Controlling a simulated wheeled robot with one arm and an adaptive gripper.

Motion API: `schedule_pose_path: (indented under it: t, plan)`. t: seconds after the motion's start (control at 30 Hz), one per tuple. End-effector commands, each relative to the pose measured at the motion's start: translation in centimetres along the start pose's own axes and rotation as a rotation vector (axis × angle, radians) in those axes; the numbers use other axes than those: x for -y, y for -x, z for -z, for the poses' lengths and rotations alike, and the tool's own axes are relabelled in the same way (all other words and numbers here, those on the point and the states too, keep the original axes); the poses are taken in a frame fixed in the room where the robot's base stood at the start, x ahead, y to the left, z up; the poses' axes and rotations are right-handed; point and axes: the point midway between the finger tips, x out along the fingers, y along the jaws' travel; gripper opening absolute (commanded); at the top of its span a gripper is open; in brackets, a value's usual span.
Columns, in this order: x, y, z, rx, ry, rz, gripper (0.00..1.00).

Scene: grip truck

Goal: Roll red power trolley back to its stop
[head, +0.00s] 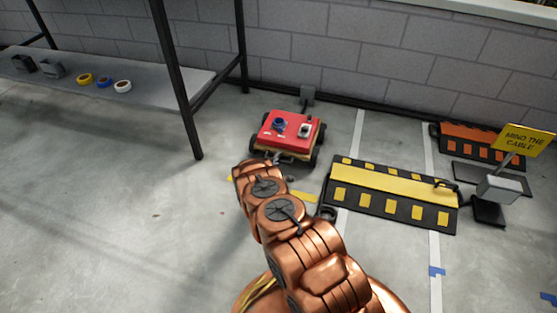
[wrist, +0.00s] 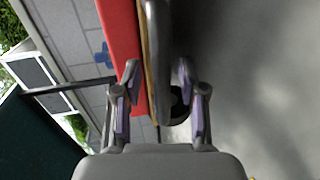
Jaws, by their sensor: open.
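The red power trolley (head: 277,128) stands on black wheels near the wall in the head view, with a blue and a pale socket on its red top. My gripper is at its near side, mostly hidden by my arm in the head view. In the wrist view my gripper (wrist: 158,82) is open, its two fingers on either side of a grey bar (wrist: 156,60) at the trolley's edge. The trolley's red top (wrist: 122,35) shows left of the bar. I cannot tell whether either finger touches. I cannot clearly make out the stop.
A black-and-yellow cable ramp (head: 390,186) lies right of the trolley. Beyond it are an orange-and-black ramp (head: 470,138) and a yellow sign (head: 523,139). A metal rack (head: 178,90) with tape rolls stands left. The left floor is clear.

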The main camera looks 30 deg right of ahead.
Motion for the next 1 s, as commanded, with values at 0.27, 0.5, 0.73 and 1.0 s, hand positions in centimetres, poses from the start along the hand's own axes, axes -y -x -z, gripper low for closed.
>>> schedule_pose_path:
  t: [0.27, 0.5, 0.73, 1.0]
  plan:
    - [0.1, 0.6, 0.0, 0.001, 0.001, 0.002, 0.41]
    - [0.1, 2.9, -0.2, 0.001, 0.002, 0.005, 0.41]
    - [0.0, 5.8, -0.1, 0.002, 0.001, 0.003, 0.41]
    - [0.1, 9.5, -0.1, 0.001, 0.003, 0.003, 0.41]
